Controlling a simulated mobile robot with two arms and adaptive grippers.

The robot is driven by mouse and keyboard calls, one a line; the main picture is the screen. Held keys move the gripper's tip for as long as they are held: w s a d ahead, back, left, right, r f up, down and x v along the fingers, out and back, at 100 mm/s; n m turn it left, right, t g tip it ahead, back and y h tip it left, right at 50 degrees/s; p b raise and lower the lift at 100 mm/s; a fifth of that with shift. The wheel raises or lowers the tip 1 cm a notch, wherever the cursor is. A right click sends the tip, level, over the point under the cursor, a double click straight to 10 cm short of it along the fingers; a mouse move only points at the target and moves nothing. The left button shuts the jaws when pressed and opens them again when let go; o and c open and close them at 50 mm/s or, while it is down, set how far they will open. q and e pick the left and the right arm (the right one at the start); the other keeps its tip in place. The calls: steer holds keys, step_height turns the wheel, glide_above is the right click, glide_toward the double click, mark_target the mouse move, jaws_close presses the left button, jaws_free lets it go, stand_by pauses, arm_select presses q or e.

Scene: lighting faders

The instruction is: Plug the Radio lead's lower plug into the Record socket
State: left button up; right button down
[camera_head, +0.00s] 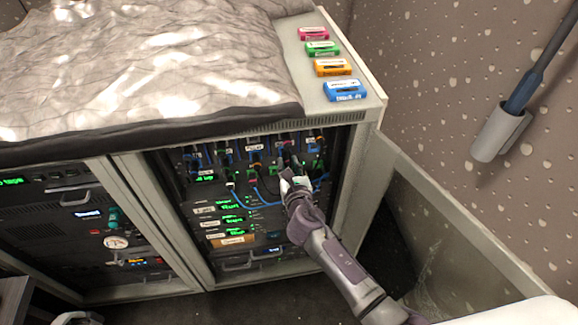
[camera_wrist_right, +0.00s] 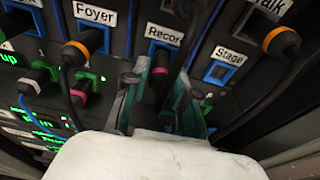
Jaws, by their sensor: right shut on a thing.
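My right gripper (camera_head: 290,180) is at the upper right of the equipment rack front. In the right wrist view its teal-padded fingers (camera_wrist_right: 158,92) are shut on a black plug (camera_wrist_right: 159,74) with a red ring. This plug is just below the Record label (camera_wrist_right: 165,34) and in front of the blue-edged Record socket (camera_wrist_right: 150,50), which it partly hides. I cannot tell whether the plug touches the socket or is in it. The lead's name is not readable.
An orange-ringed plug (camera_wrist_right: 86,43) sits by the Foyer label (camera_wrist_right: 95,14), with a pink-ringed plug (camera_wrist_right: 80,92) below it. The Stage socket (camera_wrist_right: 219,73) looks empty. Another orange-ringed plug (camera_wrist_right: 282,42) is at the right. Loose cables hang nearby.

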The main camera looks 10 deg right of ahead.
steer(key=shift+w, duration=0.3)
steer(key=shift+w+r, duration=0.1)
steer(key=shift+r, duration=0.05)
stand_by(0.4)
steer(key=c, duration=1.3)
jaws_free()
steer(key=o, duration=0.5)
steer(key=shift+w, duration=0.15)
steer(key=shift+c, duration=0.2)
steer(key=s+r, duration=0.1)
steer(key=s, duration=1.1)
steer(key=shift+d+r, duration=0.2)
steer(key=shift+r, duration=0.2)
